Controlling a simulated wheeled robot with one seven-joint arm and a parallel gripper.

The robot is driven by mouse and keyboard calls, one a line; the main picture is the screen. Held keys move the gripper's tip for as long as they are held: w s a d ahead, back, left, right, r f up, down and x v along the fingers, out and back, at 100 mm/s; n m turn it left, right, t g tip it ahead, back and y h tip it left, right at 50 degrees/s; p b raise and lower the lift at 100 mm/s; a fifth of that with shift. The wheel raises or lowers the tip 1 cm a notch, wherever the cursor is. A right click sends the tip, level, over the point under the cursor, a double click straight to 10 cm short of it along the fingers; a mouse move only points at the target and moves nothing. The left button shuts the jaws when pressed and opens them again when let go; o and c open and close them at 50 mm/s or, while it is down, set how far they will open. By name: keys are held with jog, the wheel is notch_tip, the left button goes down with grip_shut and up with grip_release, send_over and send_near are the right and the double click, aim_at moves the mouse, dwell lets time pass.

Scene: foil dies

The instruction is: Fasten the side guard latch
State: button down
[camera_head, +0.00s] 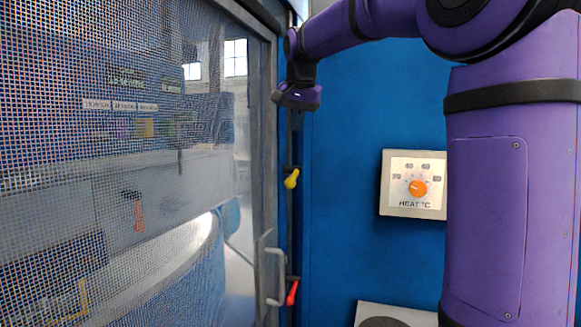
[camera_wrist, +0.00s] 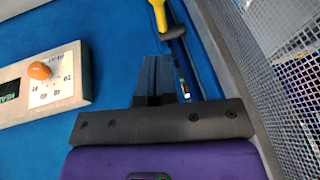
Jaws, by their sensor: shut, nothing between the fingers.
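The side guard is a mesh door (camera_head: 120,190) in a grey frame on the left, with a grey pull handle (camera_head: 272,278) low on its right edge. On the post beside that edge are a yellow-handled lever (camera_head: 291,179) and, lower down, a red-handled lever (camera_head: 292,293). I cannot tell which is the latch, or whether the door is fully closed. My gripper (camera_head: 296,122) is shut and empty, above the yellow lever and apart from it. In the wrist view my closed fingers (camera_wrist: 160,75) point toward the yellow lever (camera_wrist: 159,14) at the top. The red lever is not visible there.
A heat dial panel (camera_head: 398,205) with an orange knob is on the blue wall (camera_head: 340,150), right of the levers. Another pale panel (camera_head: 392,311) is partly visible below it. The mesh (camera_wrist: 270,85) runs close beside my gripper in the wrist view.

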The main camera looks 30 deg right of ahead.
aim_at(293, 179)
jog(key=x, duration=1.4)
jog(key=shift+f, duration=0.15)
jog(key=shift+s+a+f+t+h, duration=0.1)
jog(key=shift+a+f+t+h, duration=0.05)
jog(key=shift+f+t+h, duration=1)
jog(key=shift+t+h, duration=0.25)
jog(key=shift+h, duration=0.2)
jog(key=shift+w+d+f, duration=0.15)
jog(key=shift+f, duration=0.3)
jog(key=shift+w+d+f, duration=0.15)
jog(key=shift+d+f, duration=0.05)
jog(key=shift+f, duration=0.3)
jog(key=x, duration=0.3)
jog(key=shift+s+d, duration=0.2)
jog(key=shift+d, duration=0.15)
jog(key=shift+d+f, duration=0.15)
jog(key=shift+d, duration=0.05)
